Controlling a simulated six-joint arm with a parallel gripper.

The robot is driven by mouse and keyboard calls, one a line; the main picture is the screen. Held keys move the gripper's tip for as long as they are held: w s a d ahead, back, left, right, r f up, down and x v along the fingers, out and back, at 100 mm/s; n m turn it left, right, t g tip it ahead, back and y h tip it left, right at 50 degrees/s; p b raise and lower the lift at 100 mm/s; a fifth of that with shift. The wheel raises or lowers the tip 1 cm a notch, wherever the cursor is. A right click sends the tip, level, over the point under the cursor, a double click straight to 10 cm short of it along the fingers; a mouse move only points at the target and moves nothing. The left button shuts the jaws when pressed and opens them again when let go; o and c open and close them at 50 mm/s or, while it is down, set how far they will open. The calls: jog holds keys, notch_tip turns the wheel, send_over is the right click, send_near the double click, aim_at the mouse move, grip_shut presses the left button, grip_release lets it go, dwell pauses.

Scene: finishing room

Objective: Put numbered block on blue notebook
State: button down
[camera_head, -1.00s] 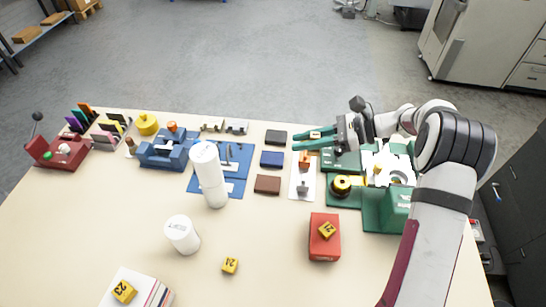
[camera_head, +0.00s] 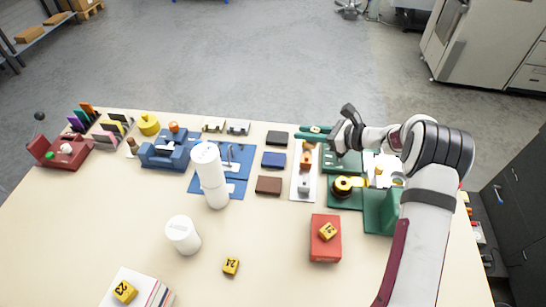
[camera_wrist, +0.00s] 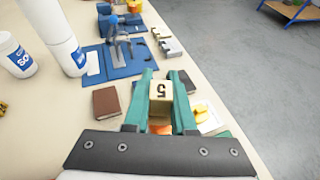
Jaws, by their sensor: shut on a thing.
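My gripper (camera_wrist: 160,98) has green fingers shut on a pale yellow block numbered 5 (camera_wrist: 160,90) in the wrist view. In the head view my gripper (camera_head: 313,132) is beyond and to the right of the notebooks; the block is hard to make out there. The small blue notebook (camera_head: 273,160) lies flat between a black notebook (camera_head: 277,138) and a brown notebook (camera_head: 268,185). Its top looks bare. In the wrist view the brown notebook (camera_wrist: 106,101) shows left of the fingers. The blue notebook seems hidden behind the fingers and block there.
Yellow numbered blocks lie on the table (camera_head: 231,266), the red box (camera_head: 327,231) and the books (camera_head: 124,291). A white tray (camera_head: 297,184) lies right of the notebooks.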

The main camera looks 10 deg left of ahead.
send_over(267, 155)
jog(key=f, duration=0.6)
jog(key=shift+s+d+f, duration=0.15)
jog(key=shift+d+f, duration=0.15)
jog(key=shift+f, duration=0.1)
jog(key=shift+a+f, duration=0.15)
jog(key=shift+f, duration=0.95)
jog(key=shift+a+f, duration=0.15)
jog(key=shift+f, duration=0.9)
jog(key=shift+f, duration=0.1)
jog(key=c, duration=0.7)
grip_release()
jog(key=shift+c, duration=0.2)
